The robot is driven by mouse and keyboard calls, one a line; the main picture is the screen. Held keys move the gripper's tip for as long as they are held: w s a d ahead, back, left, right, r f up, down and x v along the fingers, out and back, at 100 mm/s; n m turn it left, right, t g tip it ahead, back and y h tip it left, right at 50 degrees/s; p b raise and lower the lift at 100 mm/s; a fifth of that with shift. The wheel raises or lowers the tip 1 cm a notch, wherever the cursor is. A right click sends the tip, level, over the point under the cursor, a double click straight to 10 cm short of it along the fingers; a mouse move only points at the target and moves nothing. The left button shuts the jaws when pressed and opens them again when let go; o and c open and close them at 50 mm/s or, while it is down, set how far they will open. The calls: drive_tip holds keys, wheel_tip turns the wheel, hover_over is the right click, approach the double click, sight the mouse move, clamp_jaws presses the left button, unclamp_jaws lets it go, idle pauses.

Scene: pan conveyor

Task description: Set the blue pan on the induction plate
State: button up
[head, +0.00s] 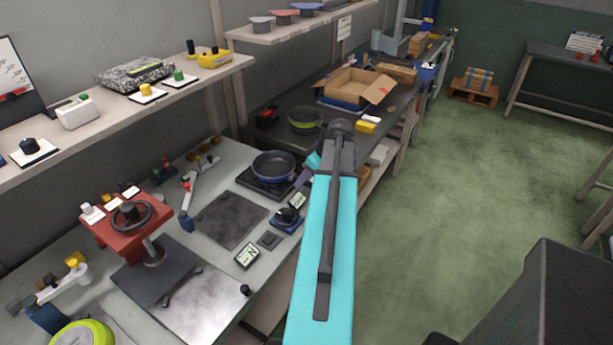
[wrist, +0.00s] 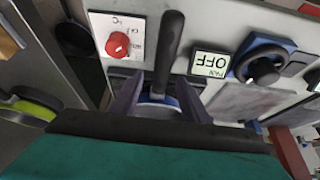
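The blue pan (head: 274,163) appears level over the black induction plate (head: 258,186) in the head view; I cannot tell whether its base rests fully on it. In the wrist view its black handle (wrist: 169,45) runs up between the fingers, and a bit of blue shows at its root. My gripper (wrist: 160,90) straddles the handle root, with a gap visible beside the handle, so it looks open. In the head view my arm hides most of the gripper and the handle. A small display (wrist: 208,63) reads "PAN OFF".
A red knob (wrist: 118,45) and a blue-based dark knob (wrist: 262,66) sit close to the handle. A green pan (head: 305,118) stands on the dark conveyor behind.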

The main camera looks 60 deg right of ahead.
drive_tip(key=shift+s+r, duration=0.1)
drive_tip(key=b+v, duration=0.2)
drive_tip(key=v, duration=1.1)
drive_tip(key=shift+r+b, duration=0.25)
drive_tip(key=shift+b, duration=0.15)
drive_tip(key=shift+s, duration=0.15)
idle(0.4)
